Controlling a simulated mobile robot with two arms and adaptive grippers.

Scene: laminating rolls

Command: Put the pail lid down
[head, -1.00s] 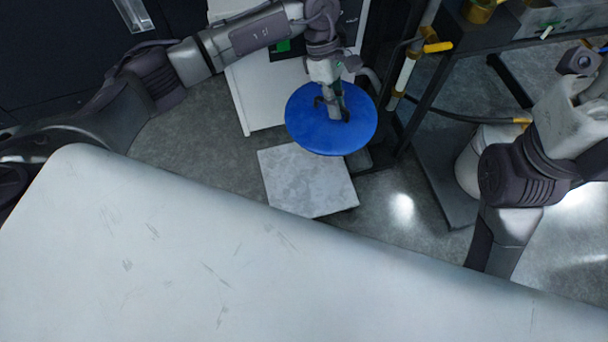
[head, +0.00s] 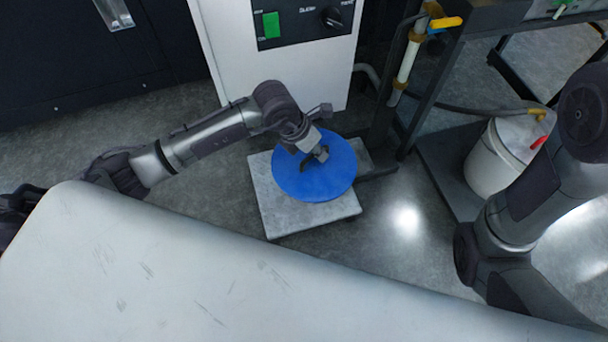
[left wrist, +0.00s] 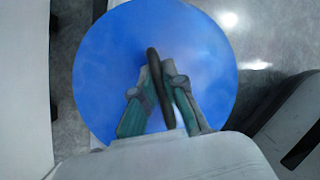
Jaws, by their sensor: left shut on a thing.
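The pail lid (head: 337,176) is a round blue disc with a dark handle. In the head view it appears over the low grey slab (head: 269,208) and covers much of its right part. I cannot tell whether the lid touches the slab. My left gripper (head: 312,160) is shut on the lid's handle, and the left wrist view shows the fingers (left wrist: 158,85) closed around it above the blue lid (left wrist: 105,65). My right arm is at the right of the head view, but its gripper is out of frame.
A white machine with a control panel (head: 305,20) stands behind the slab. A dark rack with a yellow-handled valve (head: 446,22) is right of it. A white pail (head: 490,165) stands on a dark platform at right. A large pale surface (head: 150,270) fills the foreground.

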